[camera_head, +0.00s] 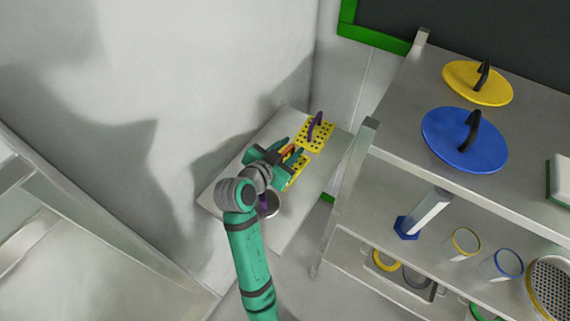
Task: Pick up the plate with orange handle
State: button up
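A yellow perforated plate (297,173) lies on a small light table against the wall. Its orange handle (290,151) shows partly in front of my gripper. My gripper (291,149) is over this plate, its two teal fingers apart with the orange handle between them. The fingers look open, with no clear contact on the handle. My gripper and wrist hide much of the plate. A second yellow perforated plate (312,136) with a purple handle (317,124) lies just behind it.
The small table (290,222) also bears a round grey item (269,206) with purple beside my wrist. A metal shelf (400,135) stands close on the right, with a yellow lid (477,84) and a blue lid (455,142) on top. The wall is close behind.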

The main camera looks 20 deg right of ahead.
jog(key=shift+s, duration=0.15)
grip_shut()
